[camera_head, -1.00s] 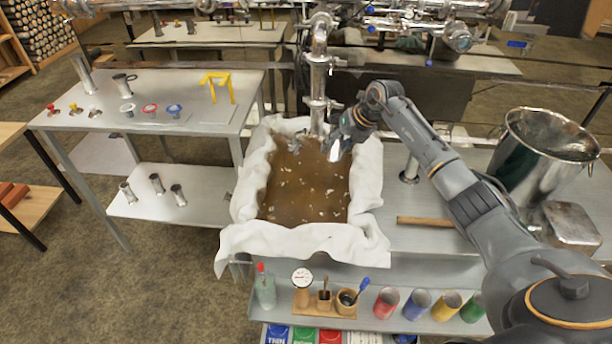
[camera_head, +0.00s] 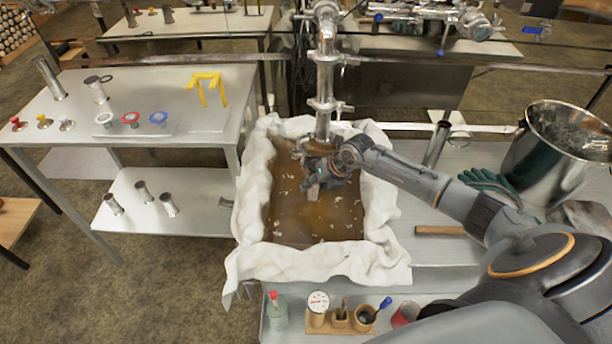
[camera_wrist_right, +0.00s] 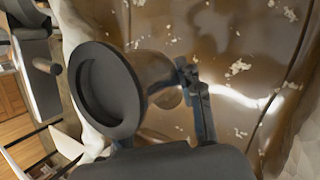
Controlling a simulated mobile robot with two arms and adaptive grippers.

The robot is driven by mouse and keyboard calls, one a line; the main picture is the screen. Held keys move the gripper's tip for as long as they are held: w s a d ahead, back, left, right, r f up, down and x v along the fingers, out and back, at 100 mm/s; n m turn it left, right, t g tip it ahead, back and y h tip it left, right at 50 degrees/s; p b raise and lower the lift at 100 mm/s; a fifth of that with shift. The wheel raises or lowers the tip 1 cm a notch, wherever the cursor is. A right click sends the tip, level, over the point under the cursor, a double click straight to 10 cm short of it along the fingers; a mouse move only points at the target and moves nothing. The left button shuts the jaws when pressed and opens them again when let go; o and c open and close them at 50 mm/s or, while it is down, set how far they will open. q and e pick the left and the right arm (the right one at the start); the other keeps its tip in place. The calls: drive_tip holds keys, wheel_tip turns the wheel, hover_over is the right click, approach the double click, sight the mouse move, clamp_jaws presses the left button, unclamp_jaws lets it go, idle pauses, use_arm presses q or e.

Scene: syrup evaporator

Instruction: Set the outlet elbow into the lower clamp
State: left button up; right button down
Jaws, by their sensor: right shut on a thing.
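The vertical steel pipe (camera_head: 325,78) stands over the far end of the syrup pan, with the lower clamp (camera_head: 326,105) around it. My right gripper (camera_head: 322,176) is over the dark syrup, just below and in front of the pipe's lower end in the picture. It is shut on the outlet elbow (camera_head: 314,191), which is mostly hidden by the fingers there. In the right wrist view the elbow (camera_wrist_right: 152,72) shows a round dark flange and a shiny curved body beside my finger. The elbow appears apart from the clamp. My left gripper is not in view.
White cloth (camera_head: 254,180) lines the syrup pan (camera_head: 315,225). A wooden stick (camera_head: 440,230), a green glove (camera_head: 490,185) and a big steel pot (camera_head: 545,150) are to the right. A side table (camera_head: 150,85) holds small fittings and a yellow stand (camera_head: 207,86).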

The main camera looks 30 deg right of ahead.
drive_tip(key=shift+w, duration=0.3)
drive_tip(key=shift+w+d+b, duration=0.15)
drive_tip(key=shift+d+b, duration=0.05)
drive_tip(key=shift+b, duration=0.15)
drive_tip(key=shift+w+d+b, duration=0.55)
drive_tip(key=shift+d+b, duration=0.05)
drive_tip(key=shift+b, duration=0.1)
use_arm(q)
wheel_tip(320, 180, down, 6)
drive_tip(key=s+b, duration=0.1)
drive_tip(key=b, duration=0.3)
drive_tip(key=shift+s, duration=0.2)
use_arm(e)
drive_tip(key=w+d, duration=0.2)
drive_tip(key=w+d+r, duration=0.1)
drive_tip(key=d, duration=0.1)
drive_tip(key=shift+w, duration=0.4)
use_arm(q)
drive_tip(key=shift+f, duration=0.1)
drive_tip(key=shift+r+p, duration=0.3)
use_arm(e)
drive_tip(key=shift+r, duration=0.2)
